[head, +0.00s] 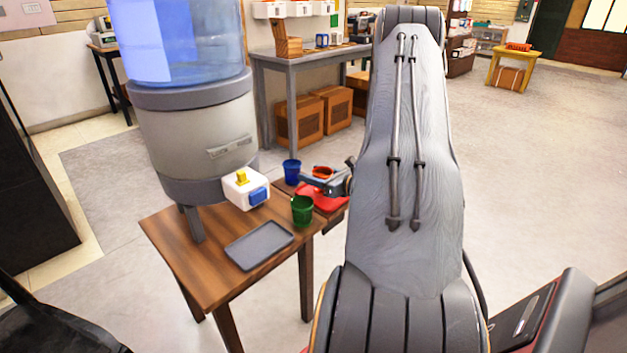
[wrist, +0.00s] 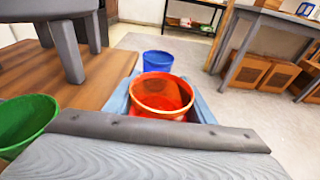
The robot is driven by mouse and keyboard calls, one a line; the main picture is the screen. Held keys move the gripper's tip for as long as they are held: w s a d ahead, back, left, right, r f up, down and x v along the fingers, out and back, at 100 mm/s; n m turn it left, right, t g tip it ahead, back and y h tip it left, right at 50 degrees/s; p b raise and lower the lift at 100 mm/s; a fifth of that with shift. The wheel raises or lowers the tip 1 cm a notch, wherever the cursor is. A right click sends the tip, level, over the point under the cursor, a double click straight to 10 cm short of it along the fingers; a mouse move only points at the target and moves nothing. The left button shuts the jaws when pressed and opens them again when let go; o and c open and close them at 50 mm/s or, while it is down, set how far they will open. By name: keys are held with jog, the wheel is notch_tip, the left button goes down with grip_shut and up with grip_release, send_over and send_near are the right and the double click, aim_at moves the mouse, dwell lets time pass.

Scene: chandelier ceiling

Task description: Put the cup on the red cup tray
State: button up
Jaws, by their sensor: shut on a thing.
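My gripper (head: 318,183) is shut on a red-orange cup (head: 322,171). In the wrist view the red cup (wrist: 162,96) stands upright between the two grey-blue fingers and looks empty inside. The red cup tray (head: 322,200) shows under and in front of my gripper in the head view, partly hidden by the gripper and arm. I cannot tell whether the cup's base touches the tray. A blue cup (head: 292,171) stands just left of my gripper. A green cup (head: 302,210) stands in front of it, near the tray's left edge.
The green cup (wrist: 24,122) and blue cup (wrist: 157,63) are close to my gripper in the wrist view. Open floor lies to the right.

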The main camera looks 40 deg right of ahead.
jog(key=shift+f, duration=0.8)
jog(key=shift+f, duration=0.2)
jog(key=o, duration=1.2)
jog(key=shift+r, duration=0.25)
jog(key=v, duration=1.2)
jog(key=shift+p, duration=0.35)
